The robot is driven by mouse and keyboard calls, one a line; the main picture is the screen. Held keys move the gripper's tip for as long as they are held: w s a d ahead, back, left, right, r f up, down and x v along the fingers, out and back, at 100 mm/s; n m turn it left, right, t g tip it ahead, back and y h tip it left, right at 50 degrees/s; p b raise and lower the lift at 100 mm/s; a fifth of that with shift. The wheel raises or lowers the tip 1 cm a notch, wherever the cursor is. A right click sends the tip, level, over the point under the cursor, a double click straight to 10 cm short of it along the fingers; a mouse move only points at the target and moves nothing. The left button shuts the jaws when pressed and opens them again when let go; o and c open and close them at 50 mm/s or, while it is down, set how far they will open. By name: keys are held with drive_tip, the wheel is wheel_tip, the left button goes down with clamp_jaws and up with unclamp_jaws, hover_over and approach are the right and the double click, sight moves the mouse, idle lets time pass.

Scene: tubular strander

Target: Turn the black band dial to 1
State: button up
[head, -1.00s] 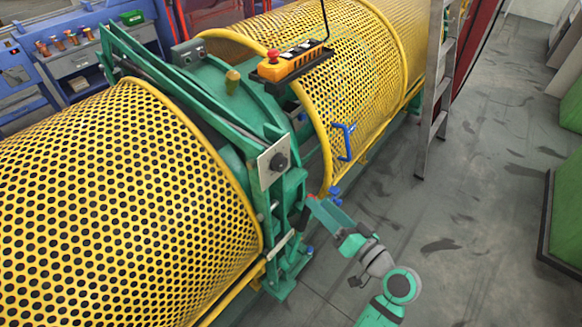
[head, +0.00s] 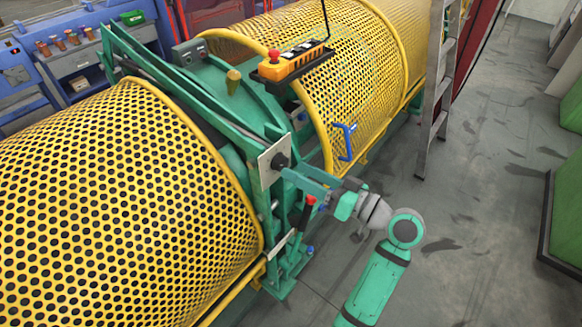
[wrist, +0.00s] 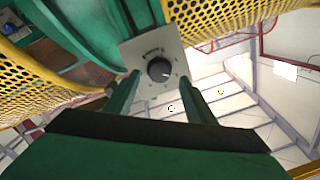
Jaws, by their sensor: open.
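The black band dial (head: 279,161) sits on a light square plate (head: 268,170) fixed to the green machine frame. In the wrist view the dial (wrist: 159,69) is a round black knob with a pale pointer mark and small markings around it, too small to read. My gripper (head: 284,170) is at the dial in the head view, reaching in from the right. In the wrist view my gripper's two green fingers (wrist: 157,82) stand apart, one on each side below the dial, with nothing held between them. I cannot tell whether a finger touches the dial.
Yellow perforated guards (head: 120,200) flank the frame. A ladder (head: 436,90) stands right; the floor there is clear.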

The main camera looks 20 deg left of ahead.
sight(284, 165)
drive_tip(key=shift+x, duration=1.6)
drive_tip(key=shift+w, duration=0.1)
drive_tip(key=c, duration=1)
drive_tip(key=shift+c, duration=0.2)
drive_tip(key=n, duration=0.4)
drive_tip(key=shift+d+n, duration=0.1)
drive_tip(key=shift+n, duration=0.3)
drive_tip(key=n, duration=0.3)
drive_tip(key=shift+r+h, duration=0.1)
drive_tip(key=shift+h, duration=0.2)
drive_tip(key=shift+n, duration=0.9)
